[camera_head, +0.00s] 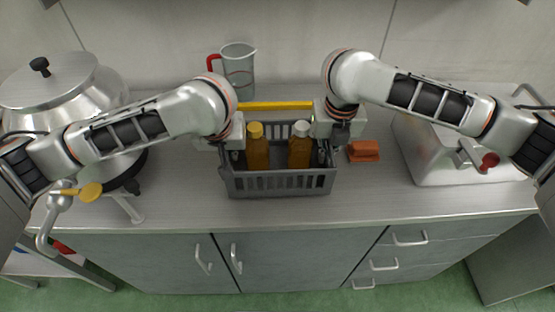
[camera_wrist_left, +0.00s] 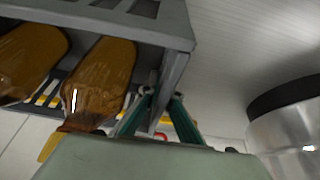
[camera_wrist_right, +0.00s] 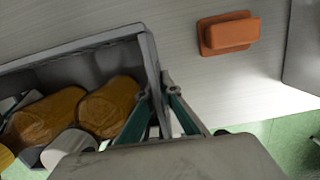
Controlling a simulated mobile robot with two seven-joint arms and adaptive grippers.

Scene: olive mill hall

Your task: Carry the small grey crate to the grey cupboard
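The small grey crate (camera_head: 279,184) stands on the steel counter, with slatted sides. It holds two amber bottles, one with a yellow cap (camera_head: 255,129) and one with a white cap (camera_head: 301,128). My left gripper (camera_wrist_left: 163,94) has its fingers closed on either side of the crate's left end wall. My right gripper (camera_wrist_right: 159,93) has its fingers closed on either side of the right end wall. The crate's end walls are partly hidden by the grippers in the head view. Grey cupboard doors (camera_head: 290,262) are under the counter; whether these are the named cupboard I cannot tell.
A steel vat (camera_head: 70,85) stands on the left. A measuring jug (camera_head: 238,72) and a yellow bar (camera_head: 276,105) are behind the crate. An orange-red block (camera_head: 363,151) lies close to its right. A steel box (camera_head: 440,155) stands further right. Bare counter lies in front.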

